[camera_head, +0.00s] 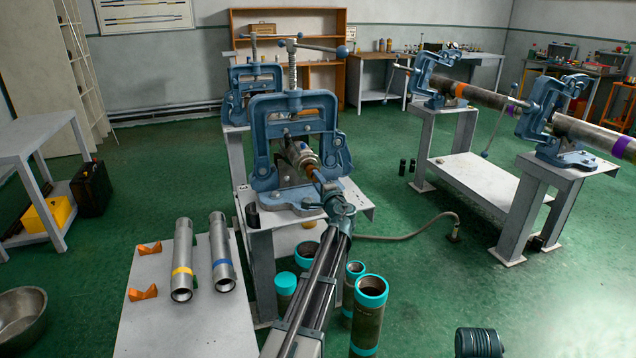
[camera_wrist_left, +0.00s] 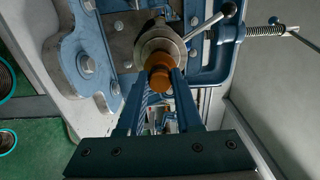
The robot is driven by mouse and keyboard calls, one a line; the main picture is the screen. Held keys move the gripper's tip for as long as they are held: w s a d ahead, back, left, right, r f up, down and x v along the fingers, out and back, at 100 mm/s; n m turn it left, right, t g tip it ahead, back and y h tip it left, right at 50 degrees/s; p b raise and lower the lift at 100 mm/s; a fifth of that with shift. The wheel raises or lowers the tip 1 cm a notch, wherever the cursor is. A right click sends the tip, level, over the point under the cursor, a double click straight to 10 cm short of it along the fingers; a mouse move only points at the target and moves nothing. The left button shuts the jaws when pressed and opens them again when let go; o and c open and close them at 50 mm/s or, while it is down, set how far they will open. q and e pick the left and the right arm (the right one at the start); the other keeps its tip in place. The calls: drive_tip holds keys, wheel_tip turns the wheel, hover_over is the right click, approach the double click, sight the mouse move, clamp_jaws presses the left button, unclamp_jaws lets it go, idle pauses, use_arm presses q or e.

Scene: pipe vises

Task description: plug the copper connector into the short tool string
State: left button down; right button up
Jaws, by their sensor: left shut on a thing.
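The short tool string (camera_head: 300,154) is clamped in the near blue pipe vise (camera_head: 263,130), its steel end facing me. My left gripper (camera_head: 326,187) is just in front of that end. In the left wrist view, my left gripper (camera_wrist_left: 160,88) is shut on the copper connector (camera_wrist_left: 160,72), whose round orange-brown end shows between the fingers. The steel collar (camera_wrist_left: 158,42) of the tool string is right beyond the connector and in line with it. The connector's far end is hidden, so I cannot tell how deep it sits. My right gripper is not in view.
A grey table (camera_head: 190,310) at the lower left holds two steel tubes and orange supports. Pipes with teal ends (camera_head: 368,310) stand beside my left arm. Two more vises hold a long pipe (camera_head: 480,97) at the right. Green floor between the benches is mostly clear.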

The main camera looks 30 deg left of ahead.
use_arm(q)
drive_tip(key=shift+w+a, duration=0.1)
idle(0.4)
drive_tip(key=shift+x, duration=0.9)
drive_tip(key=shift+w+a, duration=0.1)
drive_tip(key=shift+a, duration=0.05)
drive_tip(key=shift+x, duration=0.85)
drive_tip(key=c, duration=0.5)
unclamp_jaws()
drive_tip(key=v, duration=1.3)
drive_tip(key=shift+s+d, duration=0.25)
drive_tip(key=shift+s, duration=0.05)
